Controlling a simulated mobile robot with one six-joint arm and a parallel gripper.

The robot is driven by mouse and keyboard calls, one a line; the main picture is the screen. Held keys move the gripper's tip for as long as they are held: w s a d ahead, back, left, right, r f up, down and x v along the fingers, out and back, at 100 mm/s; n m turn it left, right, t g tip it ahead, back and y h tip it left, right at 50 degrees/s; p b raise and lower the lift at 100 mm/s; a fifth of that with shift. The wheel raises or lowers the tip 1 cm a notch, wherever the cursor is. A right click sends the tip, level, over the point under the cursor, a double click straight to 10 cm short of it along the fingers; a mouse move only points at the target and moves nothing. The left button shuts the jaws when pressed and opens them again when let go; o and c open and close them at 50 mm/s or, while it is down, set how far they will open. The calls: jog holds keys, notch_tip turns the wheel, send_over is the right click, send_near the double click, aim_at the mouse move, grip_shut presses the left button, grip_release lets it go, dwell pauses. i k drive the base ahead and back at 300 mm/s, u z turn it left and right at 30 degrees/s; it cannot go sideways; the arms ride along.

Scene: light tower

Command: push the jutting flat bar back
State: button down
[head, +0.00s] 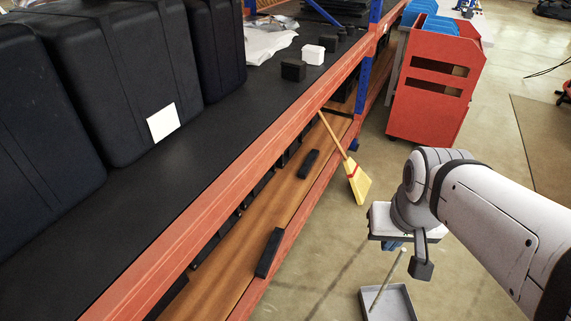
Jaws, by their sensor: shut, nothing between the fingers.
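My gripper (421,268) hangs at the lower right, pointing down, with its dark tip over the concrete floor. Its fingers are shut with nothing held, and my arm hides part of it. I cannot surely make out the jutting flat bar. A dark flat bar-like piece (268,253) lies at the front edge of the lower wooden shelf, left of my gripper and apart from it. A similar dark piece (309,163) lies farther back on that shelf. Anything directly behind my arm and wrist is hidden.
The orange-edged rack (215,190) runs along the left, with large black cases (110,75) on top. A yellow broom (355,180) leans against it. A grey dustpan-like tray (402,303) is on the floor below my gripper.

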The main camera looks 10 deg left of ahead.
aim_at(262, 269)
jog(key=u, duration=0.25)
jog(key=i, duration=0.8)
jog(key=u, duration=0.45)
jog(key=k, duration=0.75)
jog(key=u, duration=0.2)
jog(key=i, duration=0.75)
jog(key=z, duration=0.1)
